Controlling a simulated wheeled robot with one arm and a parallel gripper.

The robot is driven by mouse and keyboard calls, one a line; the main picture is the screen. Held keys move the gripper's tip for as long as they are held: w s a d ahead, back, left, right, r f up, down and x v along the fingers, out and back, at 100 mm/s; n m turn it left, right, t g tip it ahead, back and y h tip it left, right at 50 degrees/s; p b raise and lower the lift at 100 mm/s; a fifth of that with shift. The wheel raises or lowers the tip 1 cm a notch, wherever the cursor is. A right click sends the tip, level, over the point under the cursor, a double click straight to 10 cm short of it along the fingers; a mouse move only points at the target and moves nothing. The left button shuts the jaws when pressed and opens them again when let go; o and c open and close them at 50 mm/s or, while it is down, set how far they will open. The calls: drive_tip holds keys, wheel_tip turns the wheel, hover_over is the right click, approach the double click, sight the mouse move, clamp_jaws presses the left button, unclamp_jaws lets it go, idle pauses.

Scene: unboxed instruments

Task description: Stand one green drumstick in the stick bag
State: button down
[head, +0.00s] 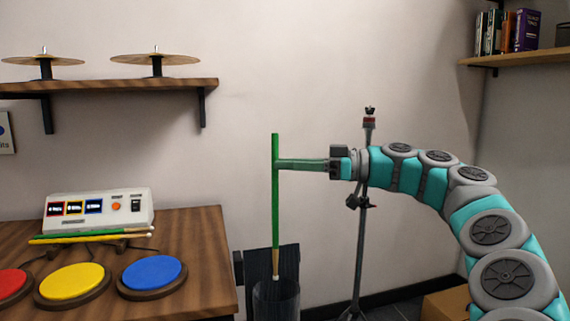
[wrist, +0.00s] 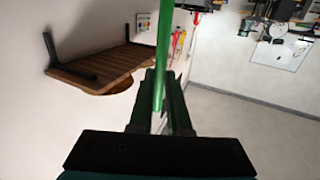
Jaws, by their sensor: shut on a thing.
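My gripper (head: 283,164) is shut on a green drumstick (head: 275,205) and holds it upright by its upper part. In the wrist view the drumstick (wrist: 164,55) runs between my two fingers (wrist: 162,95). Its tan lower end is directly over the round mouth of the dark stick bag (head: 276,303). I cannot tell whether the tip is just above the rim or slightly inside. The bag has a tall dark back panel. Its lower part is cut off by the frame's bottom edge.
The wooden table (head: 205,245) stands left of the bag, with a white drum module (head: 130,205) and red, yellow and blue pads (head: 152,272). A thin metal stand (head: 362,235) rises right of the bag. A shelf with cymbals (head: 120,88) hangs upper left.

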wheel_tip(320, 180, down, 12)
drive_tip(key=b, duration=1)
drive_tip(key=shift+r, duration=0.2)
drive_tip(key=c, duration=0.8)
unclamp_jaws()
drive_tip(key=d, duration=0.7)
drive_tip(key=shift+s+d, duration=0.35)
drive_tip(key=shift+s, duration=0.1)
